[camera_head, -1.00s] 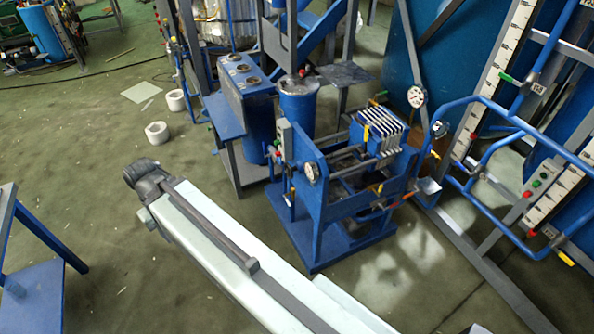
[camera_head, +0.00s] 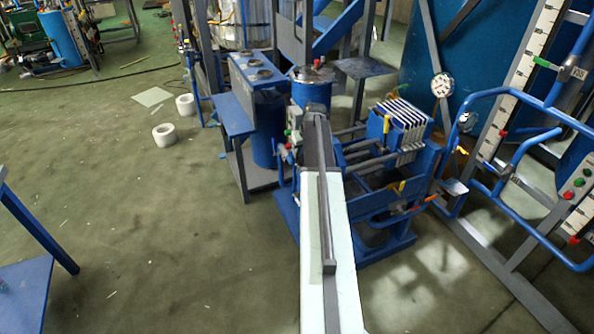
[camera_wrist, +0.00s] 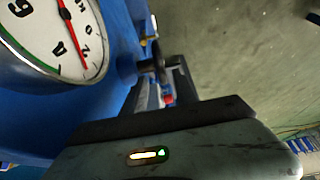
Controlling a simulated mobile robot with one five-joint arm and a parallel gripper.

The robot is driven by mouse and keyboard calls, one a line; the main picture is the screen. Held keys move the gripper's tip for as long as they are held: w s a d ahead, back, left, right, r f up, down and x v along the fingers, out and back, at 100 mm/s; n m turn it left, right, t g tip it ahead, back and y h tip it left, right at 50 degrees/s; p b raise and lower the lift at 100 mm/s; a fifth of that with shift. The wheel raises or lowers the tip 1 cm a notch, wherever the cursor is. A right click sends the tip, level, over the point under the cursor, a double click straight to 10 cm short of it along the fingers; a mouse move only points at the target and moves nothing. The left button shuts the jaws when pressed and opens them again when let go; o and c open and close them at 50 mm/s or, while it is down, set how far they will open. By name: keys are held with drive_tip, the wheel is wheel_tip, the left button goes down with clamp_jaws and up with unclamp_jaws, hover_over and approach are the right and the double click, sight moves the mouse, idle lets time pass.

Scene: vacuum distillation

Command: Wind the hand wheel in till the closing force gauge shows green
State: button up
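The filter press (camera_head: 370,180) is a blue frame with white and blue plates. My arm covers its near left end in the head view, hiding the gauge and hand wheel there. In the wrist view the white dial gauge (camera_wrist: 62,38) is large and cut off at the upper left. Its red needle points down-right, away from the green arc on the rim's lower left. A dark round part, apparently the hand wheel (camera_wrist: 153,64), shows beyond my gripper (camera_wrist: 163,72). My fingers look apart, with a gap between them; whether they touch the wheel is unclear.
Blue pipe rails (camera_head: 500,150) and another dial (camera_head: 442,85) stand at the right. A blue table (camera_head: 25,290) is at the lower left.

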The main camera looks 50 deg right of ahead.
sight(298, 161)
drive_tip(key=shift+w+f+b, duration=0.1)
drive_tip(key=shift+f+b, duration=0.2)
drive_tip(key=b+x, duration=0.6)
drive_tip(key=x, duration=0.1)
drive_tip(key=shift+a+f+b, duration=0.1)
drive_tip(key=shift+f+b, duration=0.05)
drive_tip(key=shift+b, duration=0.25)
clamp_jaws()
drive_tip(key=shift+a+t+b, duration=0.2)
drive_tip(key=shift+t+b, duration=0.2)
drive_tip(key=shift+b, duration=0.05)
drive_tip(key=shift+d+t, duration=0.1)
drive_tip(key=shift+t, duration=0.2)
